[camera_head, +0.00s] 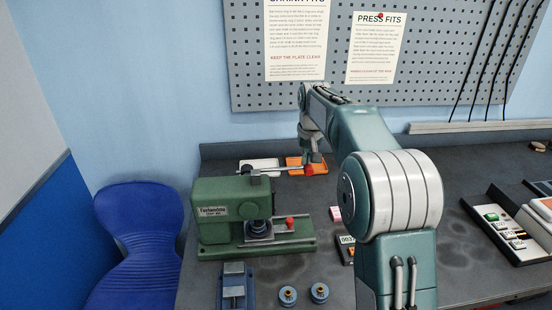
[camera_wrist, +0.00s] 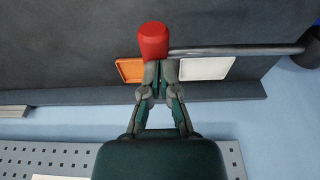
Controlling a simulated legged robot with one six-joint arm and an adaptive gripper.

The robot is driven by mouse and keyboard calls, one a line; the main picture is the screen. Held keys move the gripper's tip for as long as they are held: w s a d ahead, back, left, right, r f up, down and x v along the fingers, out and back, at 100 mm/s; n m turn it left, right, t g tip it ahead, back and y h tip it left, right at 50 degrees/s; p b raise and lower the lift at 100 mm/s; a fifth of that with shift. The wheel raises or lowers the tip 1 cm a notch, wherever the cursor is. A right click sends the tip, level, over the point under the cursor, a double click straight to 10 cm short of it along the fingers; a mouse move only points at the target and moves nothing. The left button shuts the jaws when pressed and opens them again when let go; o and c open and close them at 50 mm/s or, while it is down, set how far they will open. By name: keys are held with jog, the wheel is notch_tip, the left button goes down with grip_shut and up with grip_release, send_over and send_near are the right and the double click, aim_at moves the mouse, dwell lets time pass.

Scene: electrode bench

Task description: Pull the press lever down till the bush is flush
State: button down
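The green bench press (camera_head: 222,211) stands on the bench. Its lever (camera_head: 284,171) runs about level out to the right and ends in a red knob (camera_head: 309,170). In the wrist view the lever rod (camera_wrist: 235,51) comes in from the right to the red knob (camera_wrist: 153,42). My gripper (camera_head: 314,158) is just above the knob, at or very near it. In the wrist view my gripper's fingers (camera_wrist: 157,68) look drawn together; the knob overlaps their tips, so contact is unclear. The press ram (camera_head: 259,226) is over a dark fixture; the bush is too small to judge.
An orange tray (camera_head: 293,162) and a white tray (camera_head: 259,163) lie behind the lever. A small red knob (camera_head: 290,222) is on the press base. A blue vise-like block (camera_head: 234,287) and two round parts (camera_head: 287,296) are in front. A control box (camera_head: 506,228) stands right.

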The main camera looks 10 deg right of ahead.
aim_at(304, 169)
jog(key=shift+f+g, duration=0.3)
jog(key=shift+f, duration=0.6)
jog(key=shift+a+f+g, duration=0.2)
jog(key=shift+f+g, duration=0.6)
jog(key=shift+f, duration=0.6)
jog(key=shift+f, duration=0.15)
jog(key=shift+a+f, duration=0.2)
jog(key=shift+f, duration=0.5)
jog(key=shift+a+f, duration=0.2)
jog(key=shift+f, duration=0.55)
